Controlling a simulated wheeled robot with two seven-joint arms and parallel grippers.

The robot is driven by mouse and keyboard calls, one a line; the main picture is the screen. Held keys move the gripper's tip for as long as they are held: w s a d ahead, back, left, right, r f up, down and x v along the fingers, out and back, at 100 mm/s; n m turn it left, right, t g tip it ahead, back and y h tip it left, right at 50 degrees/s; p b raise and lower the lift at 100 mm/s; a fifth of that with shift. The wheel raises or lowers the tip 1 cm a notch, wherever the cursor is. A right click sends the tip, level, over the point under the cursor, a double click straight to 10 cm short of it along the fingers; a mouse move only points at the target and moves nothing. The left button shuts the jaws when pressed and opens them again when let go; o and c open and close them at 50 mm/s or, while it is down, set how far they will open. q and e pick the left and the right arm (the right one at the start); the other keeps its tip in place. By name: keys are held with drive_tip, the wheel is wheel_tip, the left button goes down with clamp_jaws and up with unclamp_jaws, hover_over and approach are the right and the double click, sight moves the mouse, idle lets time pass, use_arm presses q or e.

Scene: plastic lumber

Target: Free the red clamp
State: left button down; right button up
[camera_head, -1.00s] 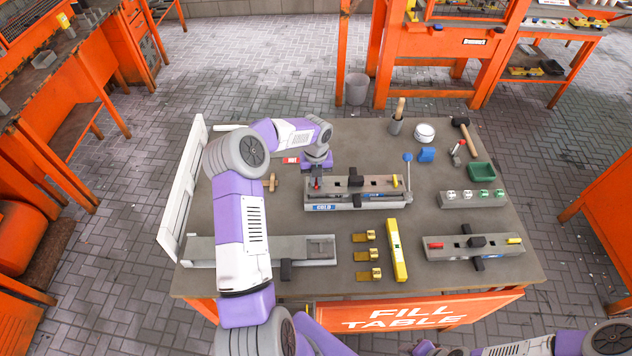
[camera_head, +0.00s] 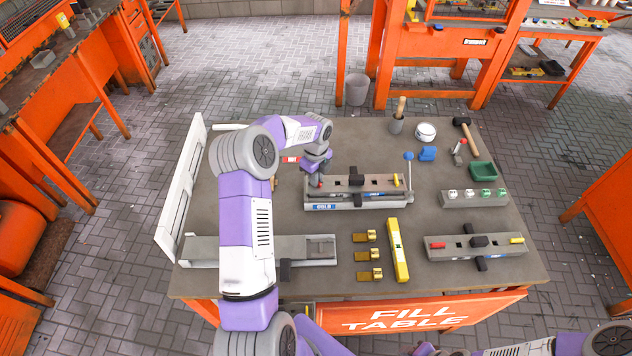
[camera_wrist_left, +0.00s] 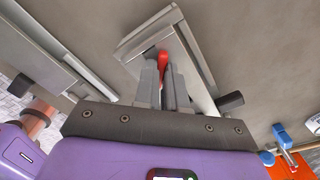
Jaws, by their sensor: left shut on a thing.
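The red clamp (camera_head: 320,182) is a small red handle at the left end of a long grey mould (camera_head: 345,194) in the middle of the table. In the left wrist view, the red clamp (camera_wrist_left: 163,60) shows between the fingertips of my left gripper (camera_wrist_left: 165,78), at one end of the mould (camera_wrist_left: 190,50). My left gripper (camera_head: 316,177) is shut on it, and the fingers hide most of it. A yellow clamp (camera_head: 396,181) stands at the mould's right end, with a black block (camera_head: 356,180) between. My right gripper is not in view.
A second grey mould (camera_head: 475,247) with red and yellow handles lies front right. A yellow level (camera_head: 397,250) and several brass pieces (camera_head: 365,255) lie in front. A white panel (camera_head: 182,190) edges the table's left.

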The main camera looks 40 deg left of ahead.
use_arm(q)
drive_tip(key=shift+n, duration=0.3)
drive_tip(key=n, duration=0.3)
drive_tip(key=shift+b, duration=0.35)
drive_tip(key=shift+n, duration=0.8)
drive_tip(key=n, duration=0.4)
drive_tip(key=shift+b, duration=0.35)
drive_tip(key=c, duration=1.1)
unclamp_jaws()
drive_tip(key=shift+o, duration=0.2)
drive_tip(key=shift+r, duration=0.15)
